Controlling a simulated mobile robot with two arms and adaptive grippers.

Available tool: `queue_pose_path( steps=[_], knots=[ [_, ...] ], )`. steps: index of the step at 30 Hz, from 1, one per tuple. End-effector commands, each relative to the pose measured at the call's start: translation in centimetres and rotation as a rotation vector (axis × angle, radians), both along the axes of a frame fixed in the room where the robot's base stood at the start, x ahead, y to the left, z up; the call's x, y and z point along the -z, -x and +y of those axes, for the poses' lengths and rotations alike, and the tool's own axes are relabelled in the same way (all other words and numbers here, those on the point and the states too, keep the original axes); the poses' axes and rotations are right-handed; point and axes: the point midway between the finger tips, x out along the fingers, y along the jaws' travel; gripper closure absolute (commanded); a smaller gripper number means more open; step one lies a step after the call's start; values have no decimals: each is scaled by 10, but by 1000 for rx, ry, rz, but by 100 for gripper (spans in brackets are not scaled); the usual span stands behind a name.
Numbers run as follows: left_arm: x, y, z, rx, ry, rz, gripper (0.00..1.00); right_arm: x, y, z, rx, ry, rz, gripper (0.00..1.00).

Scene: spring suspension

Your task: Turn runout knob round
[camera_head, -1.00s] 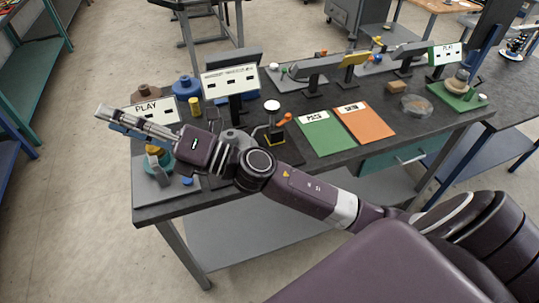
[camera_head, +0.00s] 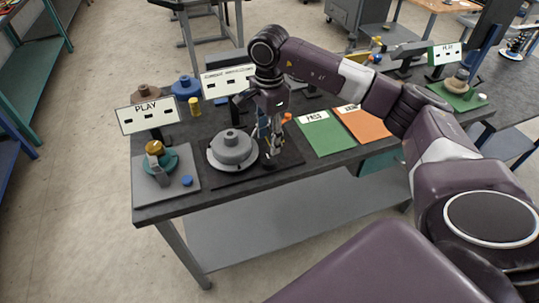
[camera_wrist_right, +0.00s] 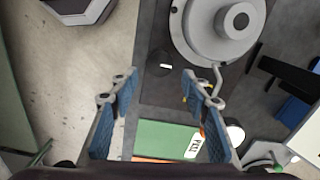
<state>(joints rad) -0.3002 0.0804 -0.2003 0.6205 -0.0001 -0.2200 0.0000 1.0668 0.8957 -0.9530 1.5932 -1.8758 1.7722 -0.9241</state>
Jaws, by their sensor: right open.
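A grey round disc with a raised central hub (camera_head: 232,150) sits on a black base plate right of the PLAY station. The disc and hub also show at the top of the right wrist view (camera_wrist_right: 218,28). I cannot tell for certain which part is the runout knob; the hub is the largest knob-like part. My right gripper (camera_head: 268,150) points down just right of the disc, apart from the hub. In the wrist view its blue-padded fingers (camera_wrist_right: 160,115) are open with nothing held between them. A bent grey rod (camera_wrist_right: 217,75) lies near the right finger. My left gripper is out of view.
The PLAY sign (camera_head: 148,116) stands behind a teal and brass fixture (camera_head: 157,160) on a grey plate with a blue knob (camera_head: 187,181). A green PASS card (camera_head: 325,134) and an orange card (camera_head: 366,125) lie right of my gripper. An orange knob (camera_head: 287,118) is close behind it.

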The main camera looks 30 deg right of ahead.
Motion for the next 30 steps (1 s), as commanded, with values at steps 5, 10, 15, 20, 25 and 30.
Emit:
queue_pose_path(
  steps=[5,10,15,20,25,30],
  knots=[
    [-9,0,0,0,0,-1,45,19,2,-4,3,11,11,57],
    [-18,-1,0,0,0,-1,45,47,2,-3,2,9,9,57],
    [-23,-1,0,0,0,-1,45,68,1,-2,2,8,7,57],
    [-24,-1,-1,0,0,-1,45,76,1,-2,2,8,5,57],
    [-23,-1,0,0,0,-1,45,76,1,-2,2,8,5,57],
    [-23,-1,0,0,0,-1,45,76,1,-2,2,7,4,71]
  ],
)
